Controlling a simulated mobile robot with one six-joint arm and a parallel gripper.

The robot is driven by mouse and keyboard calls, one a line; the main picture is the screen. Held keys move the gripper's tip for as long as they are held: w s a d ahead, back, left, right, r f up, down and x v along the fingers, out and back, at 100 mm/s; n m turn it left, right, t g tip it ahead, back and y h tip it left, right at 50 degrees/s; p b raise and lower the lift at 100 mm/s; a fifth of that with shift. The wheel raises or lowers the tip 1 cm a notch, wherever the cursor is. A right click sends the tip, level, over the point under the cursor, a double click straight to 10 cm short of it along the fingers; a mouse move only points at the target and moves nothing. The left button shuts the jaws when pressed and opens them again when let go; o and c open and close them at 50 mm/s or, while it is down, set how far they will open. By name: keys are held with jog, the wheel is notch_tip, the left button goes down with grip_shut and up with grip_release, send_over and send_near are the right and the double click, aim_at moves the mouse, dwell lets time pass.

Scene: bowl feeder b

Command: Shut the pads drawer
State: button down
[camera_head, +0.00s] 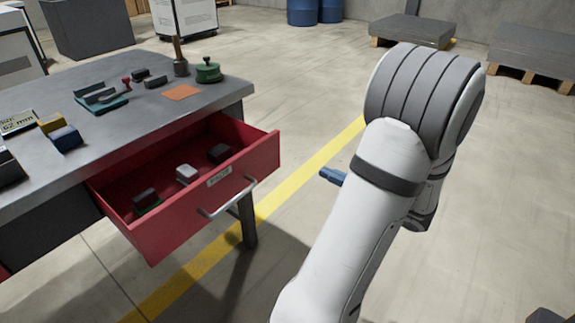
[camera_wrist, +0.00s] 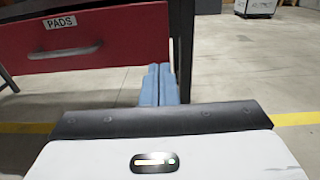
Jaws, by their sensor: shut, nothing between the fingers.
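The red pads drawer (camera_head: 255,165) hangs pulled out of the grey table in the head view. Dark and light blocks lie inside it. Its front has a white label and a bar handle (camera_head: 228,197). In the wrist view the drawer front (camera_wrist: 110,38) fills the upper left, its label reads PADS, and the handle (camera_wrist: 66,52) is left of my fingers. My gripper (camera_head: 332,176) has blue fingers, shut and empty. In the head view it is right of the drawer front, apart from it. In the wrist view the fingertips (camera_wrist: 159,68) appear near the front's lower right corner.
The grey table (camera_head: 130,75) carries stamps, blocks and an orange square (camera_head: 181,92). A table leg (camera_head: 247,222) stands below the drawer; it also shows in the wrist view (camera_wrist: 181,45). A yellow floor line (camera_head: 300,175) runs past. The floor before the drawer is clear apart from my arm.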

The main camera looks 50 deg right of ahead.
aim_at(279, 150)
jog(key=w+b, duration=0.1)
jog(key=w, duration=0.3)
jog(key=w+b, duration=0.2)
jog(key=w, duration=0.2)
jog(key=w+b, duration=0.1)
jog(key=w, duration=0.3)
jog(key=shift+w+a+f, duration=0.2)
jog(key=shift+a, duration=0.1)
jog(key=shift+w+r, duration=0.1)
jog(key=shift+w, duration=0.45)
